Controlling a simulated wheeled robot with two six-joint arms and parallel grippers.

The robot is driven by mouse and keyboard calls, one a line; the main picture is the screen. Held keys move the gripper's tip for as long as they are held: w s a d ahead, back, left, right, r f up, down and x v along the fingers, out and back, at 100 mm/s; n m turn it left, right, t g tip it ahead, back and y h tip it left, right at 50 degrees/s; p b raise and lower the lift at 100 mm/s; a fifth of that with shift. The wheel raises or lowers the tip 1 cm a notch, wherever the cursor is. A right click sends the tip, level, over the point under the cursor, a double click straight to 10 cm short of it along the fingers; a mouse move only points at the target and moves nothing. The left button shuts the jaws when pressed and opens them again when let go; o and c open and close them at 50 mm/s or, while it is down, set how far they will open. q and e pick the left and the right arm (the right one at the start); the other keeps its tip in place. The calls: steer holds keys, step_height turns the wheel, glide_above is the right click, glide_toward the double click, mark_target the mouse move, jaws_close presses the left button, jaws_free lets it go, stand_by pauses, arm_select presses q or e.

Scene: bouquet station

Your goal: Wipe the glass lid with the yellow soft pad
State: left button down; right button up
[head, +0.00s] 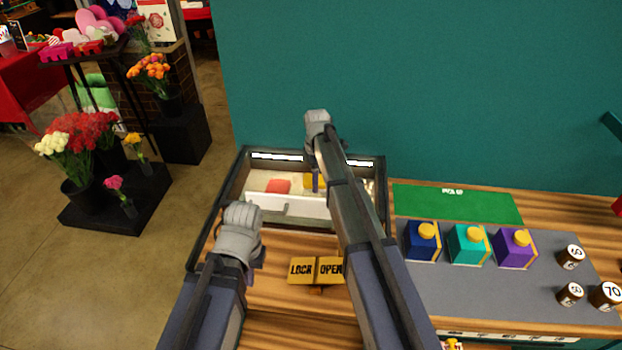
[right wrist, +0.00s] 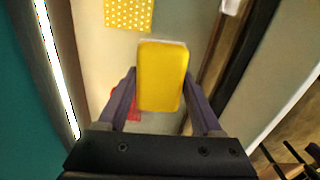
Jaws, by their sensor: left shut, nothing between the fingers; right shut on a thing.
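The yellow soft pad (right wrist: 162,78) is between the fingers of my right gripper (right wrist: 160,100), which is shut on it. In the head view my right gripper (head: 315,182) reaches over the dark-framed case, and a bit of yellow shows beside its fingers. I cannot make out the clear glass lid as a separate surface, nor whether the pad touches it. My left gripper (head: 238,250) is shut and empty, left of the wooden front area and clear of the pad. My right forearm hides part of the case.
The case's dark frame (head: 232,190) has bright light strips at the back and a red item (head: 277,186) inside. LOCK (head: 301,270) and OPEN (head: 330,271) blocks are in front. Blue (head: 422,241), teal (head: 467,244) and purple (head: 514,248) boxes stand on the right mat.

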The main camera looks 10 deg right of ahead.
mark_target(304, 178)
steer(key=shift+s+d+f, duration=0.1)
steer(key=shift+s+d, duration=0.25)
steer(key=shift+d, duration=0.45)
steer(key=shift+s+d, duration=0.3)
steer(key=shift+d, duration=0.45)
steer(key=shift+w+d, duration=0.1)
steer(key=shift+w+a, duration=0.25)
steer(key=shift+a, duration=0.65)
steer(key=shift+w+a, duration=0.25)
steer(key=shift+a, duration=0.6)
steer(key=shift+a, duration=0.15)
steer(key=shift+w+a, duration=0.35)
steer(key=shift+a, duration=0.45)
steer(key=shift+w+a, duration=0.3)
steer(key=shift+a, duration=0.5)
